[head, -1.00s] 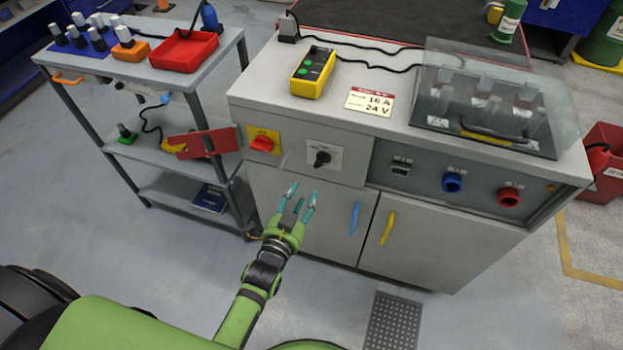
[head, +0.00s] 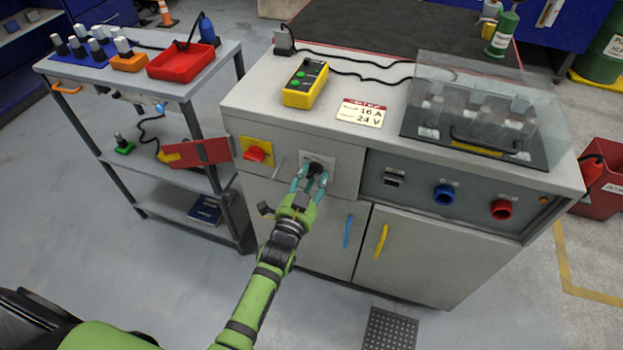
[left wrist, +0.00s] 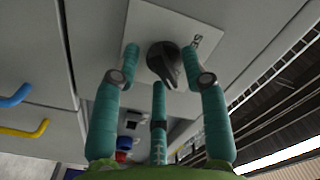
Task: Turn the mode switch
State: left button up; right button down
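The mode switch is a black rotary knob (head: 317,169) on a light square plate on the grey cabinet front. It also shows in the left wrist view (left wrist: 164,62), with its pointer toward the lower right of that picture. My left gripper (head: 309,182) is at the switch, with teal fingers spread around the knob. In the left wrist view two fingers stand either side of the knob with small gaps, and a third is below it. The gripper is open. In the head view the fingers partly hide the knob. My right gripper is not in view.
A red switch on a yellow plate (head: 255,153) sits just left of the mode switch. Blue (head: 444,194) and red (head: 501,209) sockets are to the right. Blue (head: 348,232) and yellow (head: 381,241) door handles are below. A shelf cart (head: 117,165) stands at the left.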

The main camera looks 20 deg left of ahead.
pick_arm(q)
grip_shut()
jog(key=shift+n, duration=0.3)
jog(key=n+p, duration=0.1)
jog(key=n, duration=0.2)
jog(key=shift+d+r+n+p, duration=0.1)
jog(key=shift+n+p, duration=0.2)
jog(key=shift+p, duration=0.05)
jog(key=n+p, duration=0.1)
jog(key=n, duration=1.2)
jog(key=shift+r+p, duration=0.2)
jog(key=shift+p, duration=0.2)
jog(key=shift+n, duration=0.4)
jog(key=shift+o, duration=0.4)
grip_release()
